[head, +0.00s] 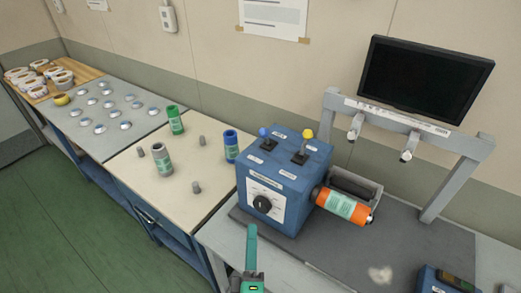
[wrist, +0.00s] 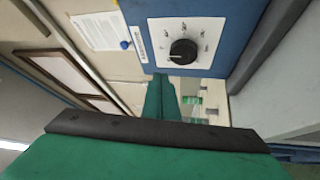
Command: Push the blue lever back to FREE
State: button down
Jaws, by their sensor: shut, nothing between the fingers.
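The blue lever (head: 264,133) has a blue ball knob and stands on top of the blue control box (head: 272,213), left of the yellow-knobbed lever (head: 305,140). The blue knob also shows in the wrist view (wrist: 125,44). The labels by the levers are too small to read, so I cannot tell its setting. My gripper (head: 252,231) is shut and empty in front of the box, below and left of the dial, apart from the lever. In the wrist view its green fingers (wrist: 161,98) are together, with the dial face beyond them.
A black dial (head: 262,204) is on the box front. An orange roll (head: 343,204) sits at the box's right side. A grey frame (head: 446,180) and monitor (head: 425,80) stand behind. Green, grey and blue rolls and short pegs stand on the table (head: 190,210) at left.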

aim_at(264, 137)
jog(key=w+r+n+t+h, duration=0.2)
jog(key=w+r, duration=0.4)
jog(key=r, duration=0.3)
jog(key=shift+d+r+n+h, duration=0.2)
jog(key=shift+d+n+h, duration=0.1)
jog(key=shift+d, duration=0.1)
jog(key=x, duration=1.4)
jog(key=shift+d, duration=0.2)
